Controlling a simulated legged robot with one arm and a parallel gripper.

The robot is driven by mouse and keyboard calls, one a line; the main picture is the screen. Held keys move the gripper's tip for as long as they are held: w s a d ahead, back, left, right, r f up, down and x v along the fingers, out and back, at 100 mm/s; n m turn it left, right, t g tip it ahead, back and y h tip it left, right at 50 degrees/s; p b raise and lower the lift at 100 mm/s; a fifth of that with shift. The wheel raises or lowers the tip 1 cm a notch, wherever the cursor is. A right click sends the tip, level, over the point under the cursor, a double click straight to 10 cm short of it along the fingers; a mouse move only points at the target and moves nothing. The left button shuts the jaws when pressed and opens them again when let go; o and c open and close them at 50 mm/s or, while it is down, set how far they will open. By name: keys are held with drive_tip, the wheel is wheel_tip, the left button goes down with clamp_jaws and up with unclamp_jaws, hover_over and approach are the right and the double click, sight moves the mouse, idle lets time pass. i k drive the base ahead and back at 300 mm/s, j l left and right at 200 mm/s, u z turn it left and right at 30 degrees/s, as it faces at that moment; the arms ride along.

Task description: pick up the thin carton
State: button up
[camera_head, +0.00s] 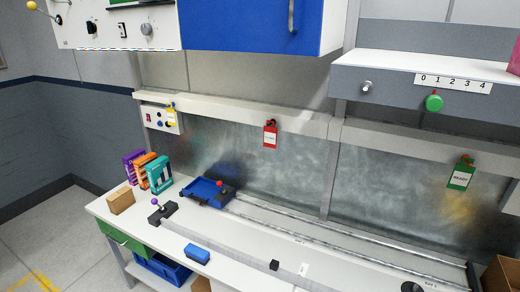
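A small brown carton (120,201) stands at the left end of the white workbench (230,250), in front of a row of coloured upright pieces. A bit of brown also shows low, below the bench front. I cannot tell for sure which one is the thin carton; the left one looks fairly narrow. My gripper is not in view.
Purple (133,166), orange (146,169) and teal (159,174) pieces stand behind the left carton. A lever with a purple knob (156,202), a blue tray (205,191), a blue block (197,253) and long rails (330,240) occupy the bench. Cabinets overhang it. Floor at left is clear.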

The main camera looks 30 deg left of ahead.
sight(118, 203)
drive_tip(key=u, duration=2.3)
drive_tip(key=i+j+z, duration=0.45)
drive_tip(key=i+j, duration=0.25)
drive_tip(key=i, duration=0.5)
drive_tip(key=i+j+z, duration=0.45)
drive_tip(key=i+j, duration=0.6)
